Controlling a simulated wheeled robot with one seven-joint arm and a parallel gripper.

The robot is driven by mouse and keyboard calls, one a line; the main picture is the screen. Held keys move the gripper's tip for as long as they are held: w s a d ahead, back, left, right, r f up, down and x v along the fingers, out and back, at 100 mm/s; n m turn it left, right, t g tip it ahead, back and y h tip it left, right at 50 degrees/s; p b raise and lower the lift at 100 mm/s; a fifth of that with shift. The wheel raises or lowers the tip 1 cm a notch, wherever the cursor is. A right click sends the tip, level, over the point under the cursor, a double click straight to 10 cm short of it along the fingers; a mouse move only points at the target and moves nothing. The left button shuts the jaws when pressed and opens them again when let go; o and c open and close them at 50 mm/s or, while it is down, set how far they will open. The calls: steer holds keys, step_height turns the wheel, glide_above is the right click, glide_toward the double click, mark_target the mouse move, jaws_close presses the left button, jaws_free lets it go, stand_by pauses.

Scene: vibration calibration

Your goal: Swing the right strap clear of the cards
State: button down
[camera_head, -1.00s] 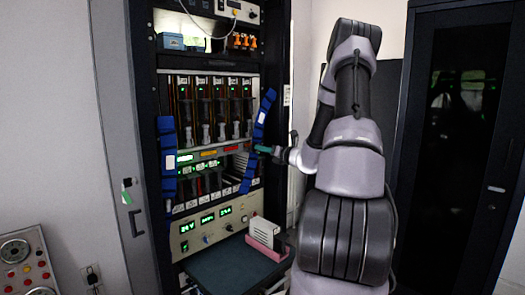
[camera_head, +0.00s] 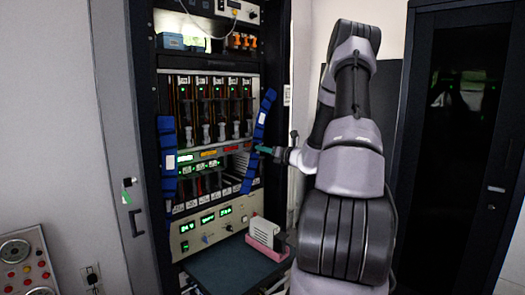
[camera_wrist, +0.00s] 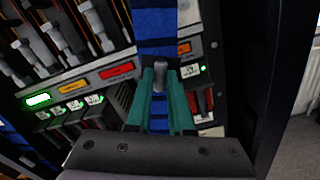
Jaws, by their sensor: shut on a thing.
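The right strap (camera_head: 265,112) is a blue band that runs down the right side of the card rack, slanting over its right edge. My gripper (camera_head: 264,150), with teal fingers, reaches it from the right at about mid-height. In the wrist view my gripper (camera_wrist: 160,70) is shut on a small grey peg at the front of the right strap (camera_wrist: 156,25). The fingers hide part of the strap there. The cards (camera_head: 213,100) stand in two rows, with a labelled strip between them. The strap's lower part still lies in front of the right end of the lower row.
A left blue strap (camera_head: 168,145) hangs along the rack's left side. Below are a panel with green readouts (camera_head: 208,220), a pink holder (camera_head: 268,247) with a pale block, and a dark shelf (camera_head: 228,268). A dark cabinet (camera_head: 455,140) stands at the right.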

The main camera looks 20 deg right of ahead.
steer(key=w+d+f+n, duration=0.2)
steer(key=w+d+n, duration=0.1)
steer(key=d, duration=0.5)
steer(key=shift+d+n, duration=0.15)
steer(key=shift+n, duration=0.55)
steer(key=c, duration=0.8)
jaws_free()
steer(key=v, duration=1)
steer(key=shift+s, duration=0.4)
steer(key=shift+d+r, duration=0.1)
steer(key=shift+d, duration=0.05)
